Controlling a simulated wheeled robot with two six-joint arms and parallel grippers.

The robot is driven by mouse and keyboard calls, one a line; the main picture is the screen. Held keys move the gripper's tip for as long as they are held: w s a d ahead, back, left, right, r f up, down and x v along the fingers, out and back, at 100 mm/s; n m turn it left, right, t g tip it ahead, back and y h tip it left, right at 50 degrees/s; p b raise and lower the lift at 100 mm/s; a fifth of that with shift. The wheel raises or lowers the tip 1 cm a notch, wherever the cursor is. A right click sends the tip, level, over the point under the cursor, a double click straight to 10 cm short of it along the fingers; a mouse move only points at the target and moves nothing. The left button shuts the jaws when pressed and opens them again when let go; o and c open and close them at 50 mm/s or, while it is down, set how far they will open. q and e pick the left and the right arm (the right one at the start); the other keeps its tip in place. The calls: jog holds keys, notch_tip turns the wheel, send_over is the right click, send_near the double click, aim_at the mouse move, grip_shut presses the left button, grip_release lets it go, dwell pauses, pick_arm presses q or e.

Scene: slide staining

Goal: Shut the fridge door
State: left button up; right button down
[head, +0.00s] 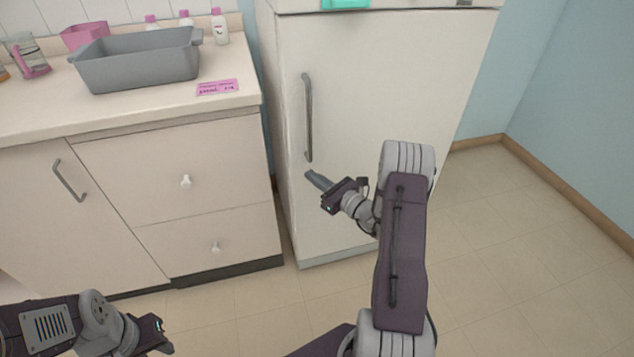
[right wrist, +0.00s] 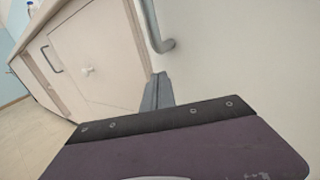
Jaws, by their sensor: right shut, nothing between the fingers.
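The white fridge door (head: 400,85) fills the upper middle of the head view and looks flush with the fridge body. Its grey bar handle (head: 308,118) runs upright along the door's left side. My right gripper (head: 312,176) is shut and empty, just below the handle's lower end, close to the door face. Whether it touches the door I cannot tell. In the right wrist view the closed fingers (right wrist: 155,92) are beside the door, with the handle's lower end (right wrist: 160,40) just above them. My left gripper (head: 165,338) is low at the left, far from the fridge; its fingers are not clear.
A counter (head: 30,115) with drawers stands left of the fridge. On it are a grey basin (head: 140,70), a pink label (head: 217,88), a pink container (head: 84,36), a jug (head: 25,55) and white bottles (head: 220,27). The floor (head: 520,250) at the right is clear.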

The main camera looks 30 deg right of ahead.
jog(key=s+a+p, duration=0.2)
jog(key=s, duration=0.8)
jog(key=shift+s+f, duration=0.15)
jog(key=shift+f, duration=0.05)
